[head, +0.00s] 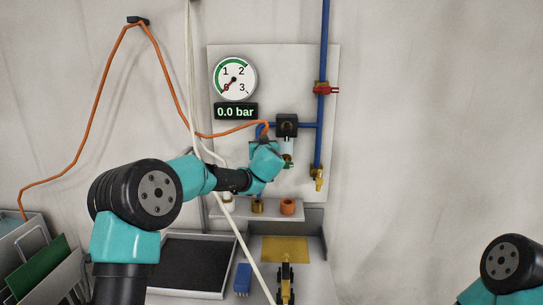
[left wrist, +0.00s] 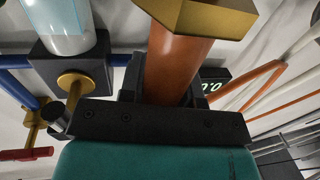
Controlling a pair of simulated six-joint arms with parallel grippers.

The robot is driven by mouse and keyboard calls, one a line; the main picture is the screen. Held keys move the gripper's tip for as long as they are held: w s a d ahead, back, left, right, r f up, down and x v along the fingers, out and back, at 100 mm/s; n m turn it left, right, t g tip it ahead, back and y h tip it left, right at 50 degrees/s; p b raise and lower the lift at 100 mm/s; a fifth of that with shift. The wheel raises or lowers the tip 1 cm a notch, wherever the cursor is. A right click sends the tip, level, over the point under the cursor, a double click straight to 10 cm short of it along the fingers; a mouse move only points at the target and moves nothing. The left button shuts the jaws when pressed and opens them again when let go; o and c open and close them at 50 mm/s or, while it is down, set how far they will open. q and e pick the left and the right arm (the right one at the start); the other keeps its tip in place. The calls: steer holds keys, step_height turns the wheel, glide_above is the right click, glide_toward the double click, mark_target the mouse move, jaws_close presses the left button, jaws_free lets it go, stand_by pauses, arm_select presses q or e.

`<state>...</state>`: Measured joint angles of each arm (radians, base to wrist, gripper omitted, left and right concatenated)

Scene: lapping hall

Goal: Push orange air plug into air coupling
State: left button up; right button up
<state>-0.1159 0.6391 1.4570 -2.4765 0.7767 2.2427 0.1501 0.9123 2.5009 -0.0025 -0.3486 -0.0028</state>
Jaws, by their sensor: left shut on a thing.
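My left gripper (head: 264,150) is at the wall panel, below and left of the black regulator block (head: 287,125). In the left wrist view it is shut around the orange air plug (left wrist: 178,68), a thick orange cylinder. A brass hex piece (left wrist: 190,17) adjoins the plug's end; I cannot tell whether it belongs to the plug or to the air coupling. The orange hose (head: 228,132) runs to the gripper from the left. In the head view the arm hides the plug, and I cannot make out the coupling. My right gripper is out of view.
The gauge (head: 234,78) has a display (head: 236,112) reading 0.0 bar. A red-handled valve (head: 322,90) sits on the blue pipe (head: 324,45). White cables (head: 193,75) hang close to my left arm. A shelf (head: 240,212) with several fittings is below.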

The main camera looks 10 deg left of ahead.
arm_select(q)
steer(key=w+a, duration=0.1)
steer(key=a, duration=0.1)
steer(key=shift+w+a+h, duration=0.3)
steer(key=shift+w+a, duration=0.05)
steer(key=shift+w, duration=0.05)
steer(key=shift+f, duration=0.1)
steer(key=shift+f, duration=2.85)
steer(key=shift+f, duration=4.7)
